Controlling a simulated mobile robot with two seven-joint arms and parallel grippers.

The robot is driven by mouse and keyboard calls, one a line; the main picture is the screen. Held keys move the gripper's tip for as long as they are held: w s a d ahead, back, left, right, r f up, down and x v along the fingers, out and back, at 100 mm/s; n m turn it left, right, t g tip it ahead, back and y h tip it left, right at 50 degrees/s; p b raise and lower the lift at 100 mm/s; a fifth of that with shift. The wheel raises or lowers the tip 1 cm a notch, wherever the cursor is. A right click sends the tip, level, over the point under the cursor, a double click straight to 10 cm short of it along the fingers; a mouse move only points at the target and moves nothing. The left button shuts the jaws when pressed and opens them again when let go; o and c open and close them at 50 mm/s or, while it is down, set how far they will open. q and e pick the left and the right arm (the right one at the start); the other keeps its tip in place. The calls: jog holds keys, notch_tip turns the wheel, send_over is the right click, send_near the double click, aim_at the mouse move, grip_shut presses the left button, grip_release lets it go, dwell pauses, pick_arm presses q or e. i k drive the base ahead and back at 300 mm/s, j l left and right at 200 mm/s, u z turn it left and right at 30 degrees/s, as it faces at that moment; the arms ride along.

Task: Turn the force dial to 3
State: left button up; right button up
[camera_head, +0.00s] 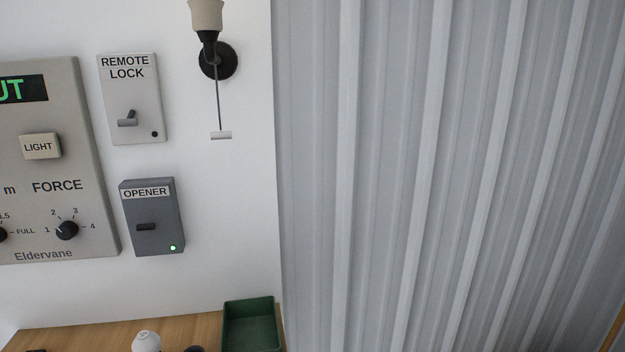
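The force dial (67,230) is a small black round knob at the lower right of the grey control panel (85,130), at the left of the head view. The word FORCE is printed above it. The numbers 1, 2, 3 and 4 run around it from left over the top to right. Its light mark is small and appears to point left, toward 1. Nothing touches the dial. Neither of my grippers is in the head view.
Right of the panel are a REMOTE LOCK switch plate (142,95), a grey OPENER box (165,235) with a green light, and a wall lamp (207,18) with a pull cord. Below, a wooden surface (90,337) carries a green tray (232,342). Corrugated metal (440,170) fills the right.

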aim_at(68, 229)
jog(key=u, duration=1.4)
